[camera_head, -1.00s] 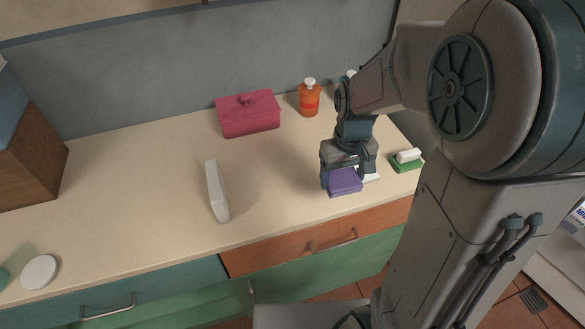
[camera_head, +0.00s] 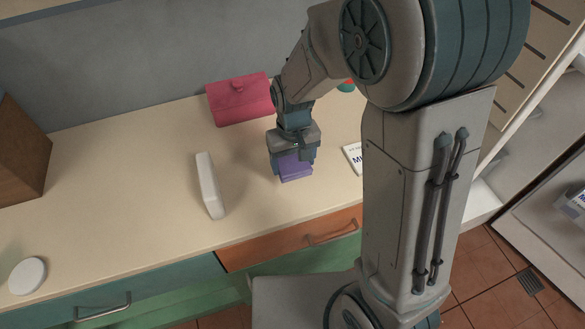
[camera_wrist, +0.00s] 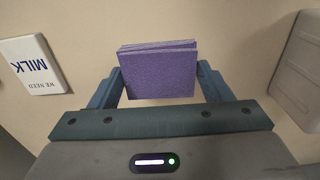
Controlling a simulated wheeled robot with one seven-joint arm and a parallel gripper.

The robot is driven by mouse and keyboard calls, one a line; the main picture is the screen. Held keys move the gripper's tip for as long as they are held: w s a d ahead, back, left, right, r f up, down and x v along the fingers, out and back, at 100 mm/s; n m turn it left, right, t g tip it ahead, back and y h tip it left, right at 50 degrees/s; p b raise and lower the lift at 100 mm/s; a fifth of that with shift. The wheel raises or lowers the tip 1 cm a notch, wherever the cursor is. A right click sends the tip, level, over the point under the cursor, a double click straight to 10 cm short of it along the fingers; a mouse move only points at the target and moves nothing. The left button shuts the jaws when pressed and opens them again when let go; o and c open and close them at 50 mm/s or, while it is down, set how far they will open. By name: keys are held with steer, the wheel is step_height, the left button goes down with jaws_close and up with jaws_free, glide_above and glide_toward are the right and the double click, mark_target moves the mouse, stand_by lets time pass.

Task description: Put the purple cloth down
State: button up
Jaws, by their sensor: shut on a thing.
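The purple cloth (camera_head: 294,166) is a folded, squarish block between the fingers of my gripper (camera_head: 293,160). In the wrist view the cloth (camera_wrist: 158,72) sits between both fingertips, its folded layers showing at the top edge. My gripper is shut on it and points down over the counter (camera_head: 120,180), right of a white upright block. I cannot tell whether the cloth touches the counter.
The white block (camera_head: 209,185) stands left of my gripper. A pink lidded box (camera_head: 240,100) is behind. A white card reading MILK (camera_head: 354,157) lies to the right. A white round lid (camera_head: 28,276) is at far left. The counter's left middle is clear.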

mark_target(292, 171)
steer(key=shift+w+a+f, duration=0.1)
steer(key=shift+a+f, duration=0.05)
steer(key=shift+a, duration=0.1)
steer(key=shift+f, duration=2)
steer(key=shift+f, duration=0.25)
steer(key=o, duration=1)
steer(key=shift+r, duration=0.1)
steer(key=shift+o, duration=0.2)
